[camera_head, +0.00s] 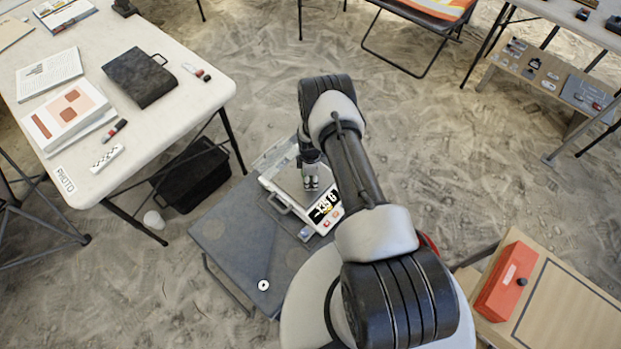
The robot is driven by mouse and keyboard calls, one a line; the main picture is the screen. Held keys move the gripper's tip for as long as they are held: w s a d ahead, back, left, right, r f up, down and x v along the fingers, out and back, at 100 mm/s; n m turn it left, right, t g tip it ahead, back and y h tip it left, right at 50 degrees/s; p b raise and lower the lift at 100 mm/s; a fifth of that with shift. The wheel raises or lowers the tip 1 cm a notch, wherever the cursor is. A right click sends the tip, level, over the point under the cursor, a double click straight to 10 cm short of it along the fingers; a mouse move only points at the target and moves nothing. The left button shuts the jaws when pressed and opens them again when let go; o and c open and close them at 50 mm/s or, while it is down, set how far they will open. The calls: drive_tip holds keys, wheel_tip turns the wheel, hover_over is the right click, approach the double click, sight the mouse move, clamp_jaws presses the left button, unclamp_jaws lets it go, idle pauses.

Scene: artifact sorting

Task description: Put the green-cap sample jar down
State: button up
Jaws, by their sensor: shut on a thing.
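My gripper (311,184) points down over the metal pan of a bench scale (288,190), left of my arm. It is shut on the green-cap sample jar, but the jar is too small and too covered by the gripper to make out, green cap included. I cannot tell whether the jar touches the pan. The scale has a lit dark display (323,209) and red buttons at its front right.
The scale sits on a low grey table (235,245) with a small white ring on it. A white table (140,125) with papers and a black case stands at left. A black crate (190,175) is below it. An orange-red box (506,282) lies at lower right.

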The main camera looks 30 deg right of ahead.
drive_tip(key=shift+f, duration=0.2)
drive_tip(key=o, duration=1.2)
drive_tip(key=shift+r, duration=0.1)
